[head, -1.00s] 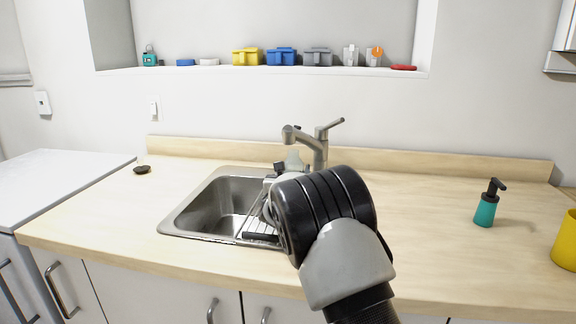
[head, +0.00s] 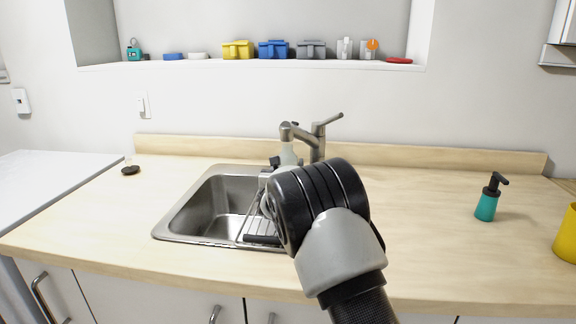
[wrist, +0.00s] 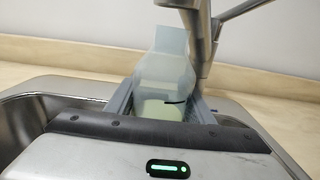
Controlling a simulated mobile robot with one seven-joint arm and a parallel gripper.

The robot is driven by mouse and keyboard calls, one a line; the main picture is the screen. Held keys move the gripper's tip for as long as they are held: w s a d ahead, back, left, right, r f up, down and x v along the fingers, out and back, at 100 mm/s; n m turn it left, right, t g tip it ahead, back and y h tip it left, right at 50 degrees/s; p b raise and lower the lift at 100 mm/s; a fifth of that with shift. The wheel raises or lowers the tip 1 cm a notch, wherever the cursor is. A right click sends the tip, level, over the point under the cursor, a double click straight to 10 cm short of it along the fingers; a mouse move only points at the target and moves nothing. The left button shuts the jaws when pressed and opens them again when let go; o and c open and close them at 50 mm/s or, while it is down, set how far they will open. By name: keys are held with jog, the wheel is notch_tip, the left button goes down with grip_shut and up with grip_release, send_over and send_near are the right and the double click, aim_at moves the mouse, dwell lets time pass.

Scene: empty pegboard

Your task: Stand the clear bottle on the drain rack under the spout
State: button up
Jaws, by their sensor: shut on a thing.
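The clear bottle (wrist: 165,72) shows in the wrist view as a pale, see-through body narrowing toward the top. My gripper (wrist: 162,104) is shut on it, one finger on each side. The metal faucet with its spout (head: 298,134) rises behind the sink; in the wrist view the faucet (wrist: 203,45) stands close beside and behind the bottle. The drain rack (head: 254,228) lies across the right part of the sink, partly hidden by my arm. The bottle's base is hidden in the wrist view, so I cannot tell whether it touches the rack.
The sink basin (head: 215,205) is open and empty to the left. A teal soap dispenser (head: 486,202) and a yellow container (head: 568,236) stand on the right of the counter. A small dark disc (head: 130,170) lies at the left. Several small items line the wall shelf (head: 250,66).

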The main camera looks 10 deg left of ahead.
jog(key=shift+f, duration=0.2)
jog(key=o, duration=1.1)
jog(key=shift+r, duration=0.15)
